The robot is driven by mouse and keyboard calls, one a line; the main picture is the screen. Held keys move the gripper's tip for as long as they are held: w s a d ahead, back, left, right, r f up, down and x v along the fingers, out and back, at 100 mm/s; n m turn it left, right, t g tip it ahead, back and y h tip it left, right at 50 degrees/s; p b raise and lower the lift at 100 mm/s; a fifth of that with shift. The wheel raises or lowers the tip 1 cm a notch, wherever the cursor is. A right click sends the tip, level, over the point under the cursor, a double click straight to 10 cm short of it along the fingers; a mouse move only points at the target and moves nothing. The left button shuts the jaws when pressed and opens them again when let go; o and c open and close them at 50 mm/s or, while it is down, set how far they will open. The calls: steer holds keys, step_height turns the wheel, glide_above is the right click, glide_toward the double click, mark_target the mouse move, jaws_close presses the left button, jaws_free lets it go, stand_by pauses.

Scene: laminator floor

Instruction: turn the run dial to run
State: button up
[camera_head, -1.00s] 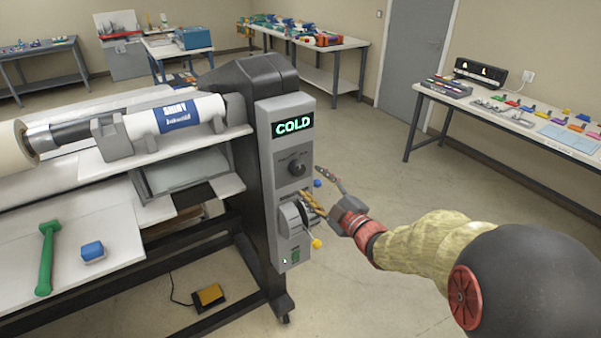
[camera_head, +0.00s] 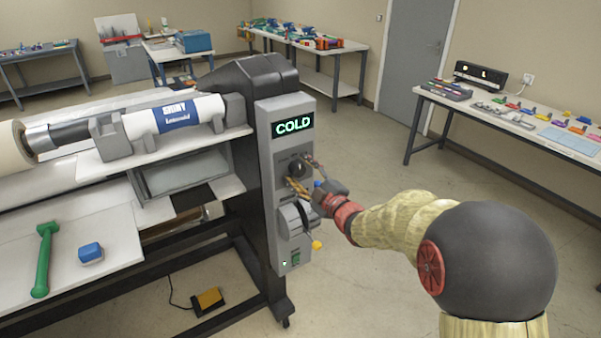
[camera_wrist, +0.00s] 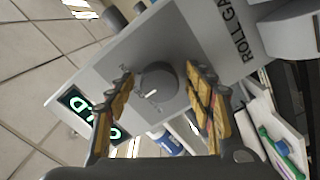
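The run dial (camera_head: 297,168) is a dark round knob on the grey control panel (camera_head: 268,178), below a screen (camera_head: 293,125) reading COLD in green. In the wrist view the dial (camera_wrist: 156,86) sits between the two yellow fingers of my gripper (camera_wrist: 158,95), with gaps on both sides. A short white mark shows on the dial's face. My gripper (camera_head: 302,175) is open in front of the dial; in the head view its fingers partly cover the dial's lower right. I cannot tell the exact distance from fingertips to dial. The dial's printed labels are too small to read.
Below the dial are a round grey gauge wheel (camera_head: 292,219) with a yellow-tipped lever (camera_head: 316,245) and a green switch (camera_head: 295,257). "ROLL GA" lettering (camera_wrist: 236,30) shows in the wrist view. A green tool (camera_head: 43,262) and blue block (camera_head: 91,252) lie on the left table.

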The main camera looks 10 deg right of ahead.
steer(key=shift+c, duration=1.2)
steer(key=c, duration=0.7)
steer(key=shift+c, duration=0.6)
